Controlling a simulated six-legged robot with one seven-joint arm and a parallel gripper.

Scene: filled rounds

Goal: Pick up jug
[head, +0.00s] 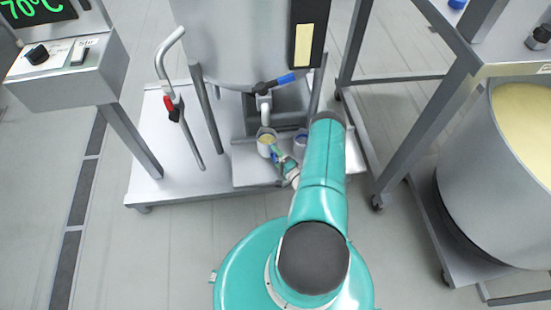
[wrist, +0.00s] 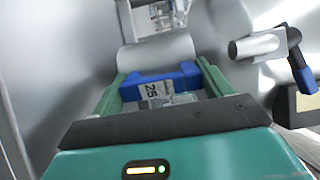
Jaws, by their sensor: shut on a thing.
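The jug (head: 265,140) is a small pale metal vessel with something yellowish inside. In the head view it looks upright, below the tank's spout. My gripper (head: 281,158) reaches it from the front right. In the wrist view my gripper's green fingers (wrist: 158,88) are shut on the jug's blue handle (wrist: 180,77), which carries a tag reading 25. The jug's grey curved side (wrist: 155,54) shows just beyond the handle. I cannot tell whether the jug's base touches the shelf beneath.
The tank's spout (head: 264,102) with a blue-ended lever (head: 281,79) hangs close above. A second small bluish vessel (head: 301,141) stands just right. A large vat (head: 490,165) of yellow stuff on a wheeled frame is at right. A control panel (head: 65,65) is at left.

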